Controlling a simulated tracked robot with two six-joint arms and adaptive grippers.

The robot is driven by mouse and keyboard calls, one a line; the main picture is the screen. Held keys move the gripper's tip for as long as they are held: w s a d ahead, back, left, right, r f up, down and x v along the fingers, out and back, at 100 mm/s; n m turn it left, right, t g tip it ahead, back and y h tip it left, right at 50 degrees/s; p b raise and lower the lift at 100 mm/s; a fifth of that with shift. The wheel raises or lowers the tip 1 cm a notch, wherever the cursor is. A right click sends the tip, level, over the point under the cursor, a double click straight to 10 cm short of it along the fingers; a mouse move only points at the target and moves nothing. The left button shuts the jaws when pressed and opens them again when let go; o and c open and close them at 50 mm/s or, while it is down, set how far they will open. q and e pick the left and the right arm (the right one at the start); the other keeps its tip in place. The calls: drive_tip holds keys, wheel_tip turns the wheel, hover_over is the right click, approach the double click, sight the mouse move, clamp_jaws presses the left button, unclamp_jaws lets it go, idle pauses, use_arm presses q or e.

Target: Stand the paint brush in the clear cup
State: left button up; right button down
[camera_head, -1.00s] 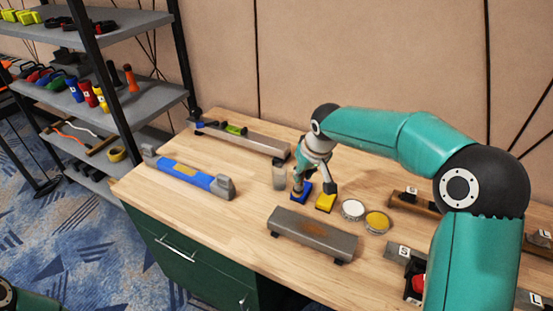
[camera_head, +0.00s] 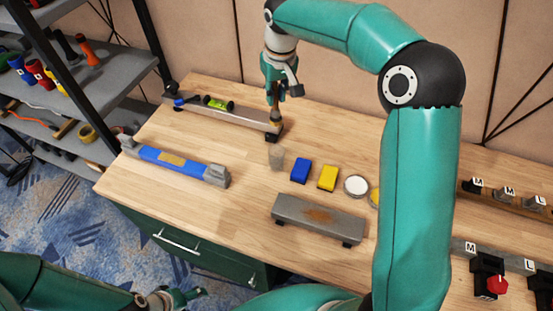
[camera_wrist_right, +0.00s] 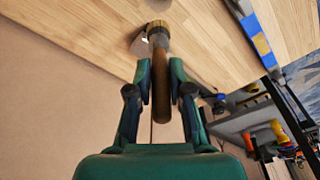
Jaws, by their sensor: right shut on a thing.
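My right gripper (camera_head: 273,92) is shut on the paint brush (camera_head: 275,116), which points down over the right end of the grey ledge at the back. In the right wrist view the brush (camera_wrist_right: 160,75) shows between the two fingers of the right gripper (camera_wrist_right: 161,75), its metal-banded end pointing away. I cannot tell whether the brush touches the ledge. The clear cup (camera_head: 276,156) stands on the table in front of the brush, apart from it and left of the blue block. My left gripper (camera_head: 183,298) is low at the bottom edge, partly cut off; its jaws are unclear.
A blue block (camera_head: 300,170), a yellow block (camera_head: 328,177) and a white round tin (camera_head: 356,186) stand right of the cup. A grey ledge (camera_head: 318,217) lies in front. The back ledge (camera_head: 240,117) carries a green level. A blue bar (camera_head: 172,163) lies left.

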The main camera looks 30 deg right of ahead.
sight(277, 117)
wheel_tip(277, 117, down, 9)
drive_tip(key=shift+s, duration=0.1)
wheel_tip(277, 117, down, 10)
drive_tip(key=b, duration=0.6)
drive_tip(key=shift+f, duration=0.25)
drive_tip(key=shift+f, duration=0.1)
drive_tip(key=c, duration=1.1)
unclamp_jaws()
drive_tip(key=shift+o, duration=0.2)
